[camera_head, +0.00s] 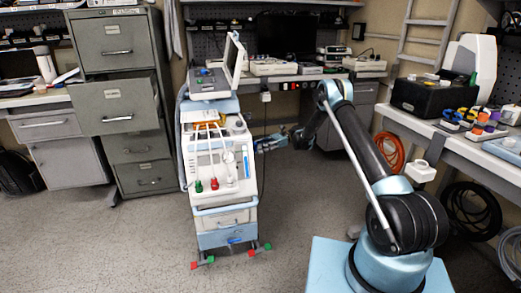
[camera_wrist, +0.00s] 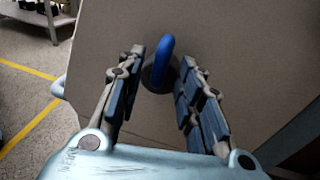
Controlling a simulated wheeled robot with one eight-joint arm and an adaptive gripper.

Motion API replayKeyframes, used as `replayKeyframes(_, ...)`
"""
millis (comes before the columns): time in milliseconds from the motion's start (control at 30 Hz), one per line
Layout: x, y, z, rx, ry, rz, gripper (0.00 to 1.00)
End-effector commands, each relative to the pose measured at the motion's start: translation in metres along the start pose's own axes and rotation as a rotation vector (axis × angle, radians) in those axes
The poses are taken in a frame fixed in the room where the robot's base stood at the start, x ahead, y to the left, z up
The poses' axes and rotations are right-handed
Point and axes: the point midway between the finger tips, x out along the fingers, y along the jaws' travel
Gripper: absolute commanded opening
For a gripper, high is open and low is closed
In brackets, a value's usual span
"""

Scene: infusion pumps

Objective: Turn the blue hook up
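The blue hook (camera_wrist: 163,60) shows in the wrist view as a curved blue piece on a dark round base, fixed to a flat greyish-brown panel (camera_wrist: 230,40). My gripper (camera_wrist: 162,66) is open, with one finger to the left and one to the right of the hook. Small gaps show between the fingers and the hook, so it does not look gripped. In the head view my gripper (camera_head: 270,144) is at the right side of the white and blue medical cart (camera_head: 215,170). The hook cannot be made out clearly there.
A grey filing cabinet (camera_head: 115,50) with a drawer pulled out stands left of the cart. A workbench with devices (camera_head: 275,68) is behind, and a loaded bench (camera_head: 480,145) is at the right. The floor (camera_head: 110,240) in front is clear.

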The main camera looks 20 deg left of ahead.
Motion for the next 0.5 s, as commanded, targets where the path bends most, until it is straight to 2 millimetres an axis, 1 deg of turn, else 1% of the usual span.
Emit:
replayKeyframes(167,-0.011,0.0,0.0,0.0,0.0,-0.002,0.33)
replayKeyframes(267,-0.027,-0.001,-0.001,0.0,0.0,-0.003,0.33)
replayKeyframes(500,-0.073,-0.001,-0.001,0.0,0.0,-0.002,0.33)
